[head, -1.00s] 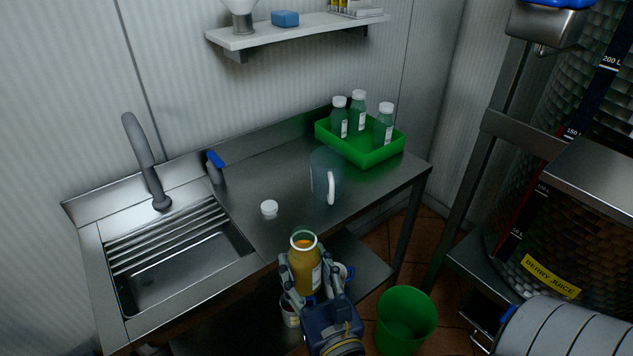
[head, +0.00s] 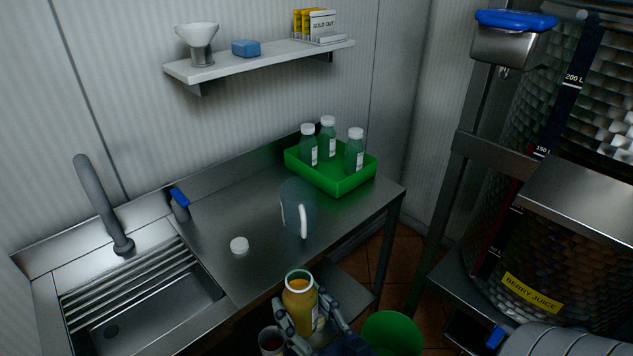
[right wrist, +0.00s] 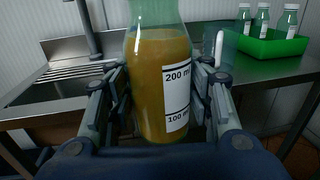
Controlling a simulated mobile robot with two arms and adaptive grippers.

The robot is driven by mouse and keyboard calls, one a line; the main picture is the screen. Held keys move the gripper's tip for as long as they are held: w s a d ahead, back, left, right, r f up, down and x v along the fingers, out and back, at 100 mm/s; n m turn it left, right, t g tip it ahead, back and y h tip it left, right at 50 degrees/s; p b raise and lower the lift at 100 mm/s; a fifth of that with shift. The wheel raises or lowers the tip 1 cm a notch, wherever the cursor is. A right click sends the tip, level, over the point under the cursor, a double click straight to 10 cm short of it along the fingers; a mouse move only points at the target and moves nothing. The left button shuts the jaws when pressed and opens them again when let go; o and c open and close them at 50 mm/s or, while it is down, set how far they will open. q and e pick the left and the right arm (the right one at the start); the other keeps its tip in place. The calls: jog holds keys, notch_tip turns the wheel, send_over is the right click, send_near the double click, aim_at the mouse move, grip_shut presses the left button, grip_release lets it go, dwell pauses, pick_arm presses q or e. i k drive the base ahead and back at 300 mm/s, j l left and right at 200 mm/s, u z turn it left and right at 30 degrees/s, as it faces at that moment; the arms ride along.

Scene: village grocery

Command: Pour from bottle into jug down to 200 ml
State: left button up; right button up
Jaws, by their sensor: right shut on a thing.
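The open bottle (head: 299,300) holds orange-yellow liquid and stands upright in my right gripper (head: 304,318), in front of the steel counter. In the right wrist view the bottle (right wrist: 160,85) has a label with 200 ml and 100 ml marks; the liquid surface is above the 200 mark. The right gripper's fingers (right wrist: 158,105) are shut around it. The clear jug (head: 296,208) with a white handle stands on the counter beyond the bottle, apart from it; no coloured liquid shows in it. A white cap (head: 239,245) lies on the counter left of the jug. My left gripper is out of view.
A green tray (head: 350,185) with capped green bottles (head: 328,138) stands at the counter's back right. The sink (head: 140,310) is at left. A green bin (head: 390,335) stands on the floor. A shelf (head: 262,60) hangs above; a berry juice tank (head: 530,270) is at right.

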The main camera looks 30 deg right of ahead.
aim_at(298, 195)
jog(key=i+l+z, duration=0.3)
jog(key=z, duration=0.15)
jog(key=i+l+z, duration=0.15)
jog(key=i+z, duration=0.3)
